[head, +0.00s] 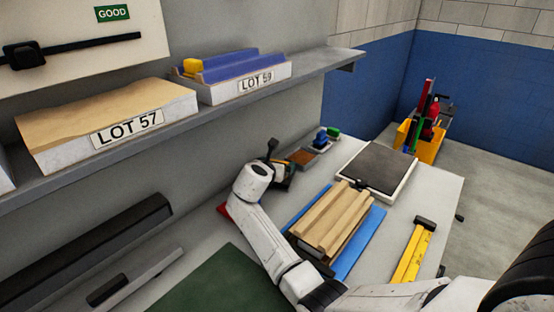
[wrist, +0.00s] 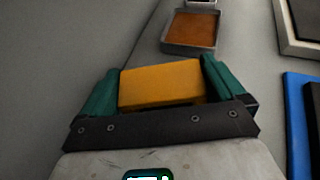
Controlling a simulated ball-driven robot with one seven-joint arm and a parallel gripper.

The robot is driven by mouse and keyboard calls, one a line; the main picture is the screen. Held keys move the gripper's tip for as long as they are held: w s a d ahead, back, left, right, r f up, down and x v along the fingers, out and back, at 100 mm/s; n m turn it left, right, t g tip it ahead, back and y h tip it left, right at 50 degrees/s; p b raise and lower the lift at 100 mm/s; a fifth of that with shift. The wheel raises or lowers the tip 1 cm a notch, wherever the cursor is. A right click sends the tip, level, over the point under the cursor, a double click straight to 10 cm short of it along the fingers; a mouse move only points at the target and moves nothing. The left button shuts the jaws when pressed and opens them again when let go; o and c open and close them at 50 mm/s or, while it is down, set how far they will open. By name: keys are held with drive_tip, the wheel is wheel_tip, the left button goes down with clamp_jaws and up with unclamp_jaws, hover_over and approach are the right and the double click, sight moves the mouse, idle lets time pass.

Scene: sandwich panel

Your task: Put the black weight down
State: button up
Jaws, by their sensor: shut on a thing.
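In the wrist view, my gripper (wrist: 160,68) is shut on a yellow-orange block (wrist: 162,90), held between two green fingers. In the head view my gripper (head: 283,172) is at the far end of my white arm, near the wall side of the bench and short of a small tray with brown contents (head: 302,156). The tray also shows ahead of the gripper in the wrist view (wrist: 192,30). No thing in the gripper shows as plainly black. I cannot tell which thing is the black weight, or whether the held block touches the bench.
Ribbed tan pieces (head: 325,222) lie on a blue board (head: 362,246) right of my arm. Behind is a white tray with a dark plate (head: 376,168). A yellow tool (head: 410,255) lies near the right edge. A shelf (head: 315,72) with lot boxes overhangs the left.

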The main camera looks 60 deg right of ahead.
drive_tip(key=shift+w+f, duration=0.1)
drive_tip(key=shift+f, duration=0.15)
drive_tip(key=o, duration=1.7)
drive_tip(key=shift+f, duration=0.25)
drive_tip(key=shift+r, duration=0.1)
drive_tip(key=shift+a+r, duration=0.1)
drive_tip(key=shift+a, duration=0.1)
drive_tip(key=v, duration=1.1)
drive_tip(key=shift+s+a+r+p, duration=0.1)
drive_tip(key=shift+s+a+p, duration=0.2)
drive_tip(key=shift+p, duration=0.1)
drive_tip(key=shift+w, duration=0.1)
